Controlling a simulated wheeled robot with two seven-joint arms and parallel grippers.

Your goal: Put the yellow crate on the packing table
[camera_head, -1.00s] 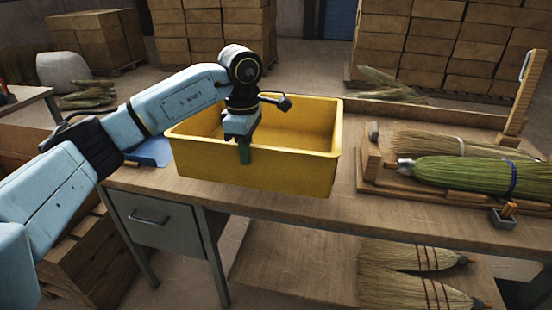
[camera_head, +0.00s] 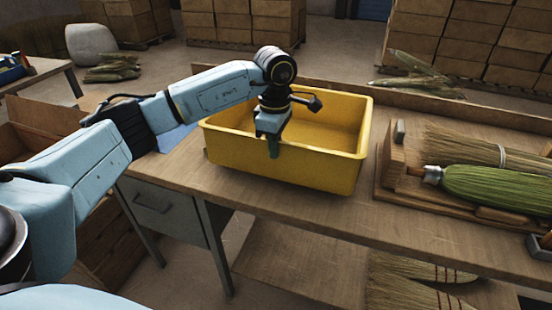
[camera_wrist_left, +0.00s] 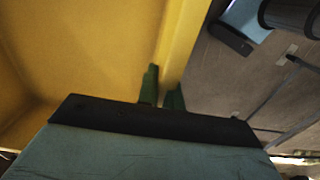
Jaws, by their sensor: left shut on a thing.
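The yellow crate (camera_head: 285,168) is an open, empty-looking bin at the left part of a wooden workbench (camera_head: 330,215) in the head view. My left gripper (camera_head: 273,149) reaches down over the crate's near wall. Its green fingers are shut on the near rim, one inside and one outside; the left wrist view shows the fingers (camera_wrist_left: 162,92) astride the crate wall (camera_wrist_left: 182,45). I cannot tell for sure whether the crate's bottom touches the bench. My right gripper is not in view. I cannot tell which table is the packing table.
A wooden fixture with a green-bristled broom (camera_head: 497,190) lies to the right of the crate. Another table (camera_head: 35,77) stands at the far left with a blue item (camera_head: 12,70) on it. Brooms lie on the lower shelf. Stacked boxes (camera_head: 240,22) stand behind.

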